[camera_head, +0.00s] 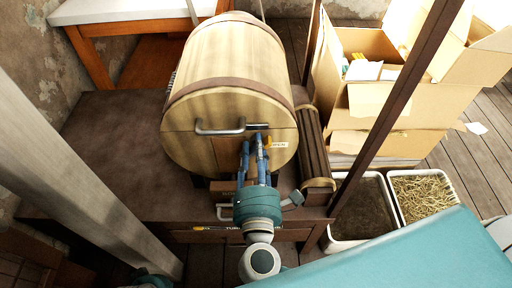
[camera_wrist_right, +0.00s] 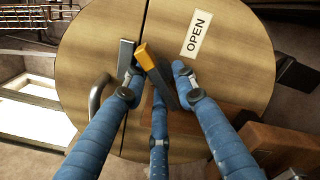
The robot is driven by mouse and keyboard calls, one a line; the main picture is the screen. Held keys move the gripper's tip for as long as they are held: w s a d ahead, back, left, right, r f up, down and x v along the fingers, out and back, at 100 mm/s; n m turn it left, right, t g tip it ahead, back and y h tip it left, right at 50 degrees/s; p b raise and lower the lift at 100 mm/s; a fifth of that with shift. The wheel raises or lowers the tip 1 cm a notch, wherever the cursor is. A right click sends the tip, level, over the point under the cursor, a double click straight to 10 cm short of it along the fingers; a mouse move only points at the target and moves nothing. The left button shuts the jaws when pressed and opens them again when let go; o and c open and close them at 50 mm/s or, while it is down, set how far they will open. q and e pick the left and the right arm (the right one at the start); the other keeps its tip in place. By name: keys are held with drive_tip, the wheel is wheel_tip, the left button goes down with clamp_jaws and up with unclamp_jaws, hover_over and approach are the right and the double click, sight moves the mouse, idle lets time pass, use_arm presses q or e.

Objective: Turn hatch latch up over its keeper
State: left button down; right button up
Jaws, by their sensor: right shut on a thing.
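The wooden drum (camera_head: 228,62) lies on its side with its round end face towards me. The hatch latch is a dark bar with a yellow end; the yellow end shows in the head view (camera_head: 267,141) and in the wrist view (camera_wrist_right: 147,57). A grey metal piece, seemingly the keeper (camera_wrist_right: 127,52), sits beside the yellow end at the seam. My right gripper (camera_head: 255,143) is shut on the latch, its blue fingers around the bar in the wrist view (camera_wrist_right: 157,78). The fingers partly hide the bar and its pivot. My left gripper is out of view.
A curved metal handle (camera_head: 219,131) is on the drum face left of my fingers. A dark post (camera_head: 398,100) crosses the right side.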

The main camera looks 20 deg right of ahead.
drive_tip(key=n+p, duration=0.3)
drive_tip(key=n, duration=0.5)
drive_tip(key=shift+a+f+p, duration=0.1)
drive_tip(key=shift+f+p, duration=0.05)
drive_tip(key=shift+p, duration=0.2)
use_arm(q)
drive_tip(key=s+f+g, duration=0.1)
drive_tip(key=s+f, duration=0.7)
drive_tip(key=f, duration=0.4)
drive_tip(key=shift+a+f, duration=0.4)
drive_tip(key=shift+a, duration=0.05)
use_arm(e)
drive_tip(key=shift+f+n, duration=0.1)
drive_tip(key=shift+n, duration=0.5)
drive_tip(key=o, duration=0.9)
drive_tip(key=shift+a, duration=0.1)
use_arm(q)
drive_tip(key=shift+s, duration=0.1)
use_arm(e)
drive_tip(key=v, duration=1.2)
drive_tip(key=shift+s, duration=0.1)
